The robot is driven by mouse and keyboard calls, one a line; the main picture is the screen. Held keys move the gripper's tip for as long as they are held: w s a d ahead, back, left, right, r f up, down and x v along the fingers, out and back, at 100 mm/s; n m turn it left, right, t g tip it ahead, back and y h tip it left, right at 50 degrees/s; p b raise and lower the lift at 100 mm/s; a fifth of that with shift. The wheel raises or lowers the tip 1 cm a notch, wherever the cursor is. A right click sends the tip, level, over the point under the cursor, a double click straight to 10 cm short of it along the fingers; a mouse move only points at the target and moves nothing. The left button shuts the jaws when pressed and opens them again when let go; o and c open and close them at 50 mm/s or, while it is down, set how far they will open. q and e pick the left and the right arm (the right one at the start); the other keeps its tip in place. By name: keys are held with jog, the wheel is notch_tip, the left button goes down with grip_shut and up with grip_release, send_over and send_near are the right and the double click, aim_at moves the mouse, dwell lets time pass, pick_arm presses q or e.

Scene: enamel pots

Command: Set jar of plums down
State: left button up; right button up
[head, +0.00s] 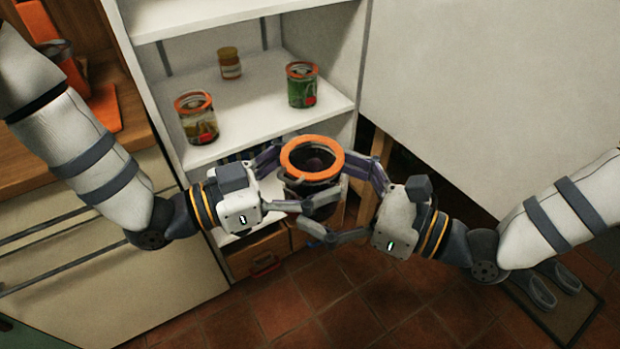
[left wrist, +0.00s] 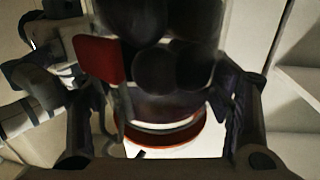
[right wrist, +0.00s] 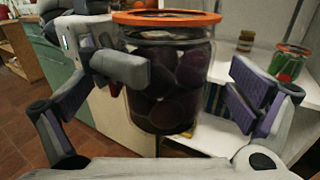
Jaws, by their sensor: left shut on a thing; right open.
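The jar of plums (head: 312,187) is glass with dark round fruit and an orange ring at its top. My left gripper (head: 294,180) is shut on it and holds it upright in the air in front of the shelf. In the left wrist view, the jar (left wrist: 165,65) fills the space between the fingers, with a red tag on its side. My right gripper (head: 338,200) is open, its fingers either side of the jar. In the right wrist view, the jar (right wrist: 175,90) stands between the spread pads, with a left gripper finger across its left side. Contact with the right pads is unclear.
The white shelf (head: 250,120) holds a jar (head: 197,117) at the front left, a green jar (head: 302,85) at the right and a small jar (head: 230,63) at the back. Free room lies between them. Wooden drawers (head: 258,254) sit below; a wooden counter (head: 35,155) is left.

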aim_at(305, 180)
pick_arm(q)
jog(key=shift+r, duration=0.15)
pick_arm(e)
jog(key=shift+x, duration=1.85)
jog(key=shift+s, duration=0.1)
jog(key=c, duration=2.1)
pick_arm(q)
jog(key=o, duration=1.9)
pick_arm(e)
jog(key=shift+r, duration=0.2)
pick_arm(q)
jog(key=shift+o, duration=0.6)
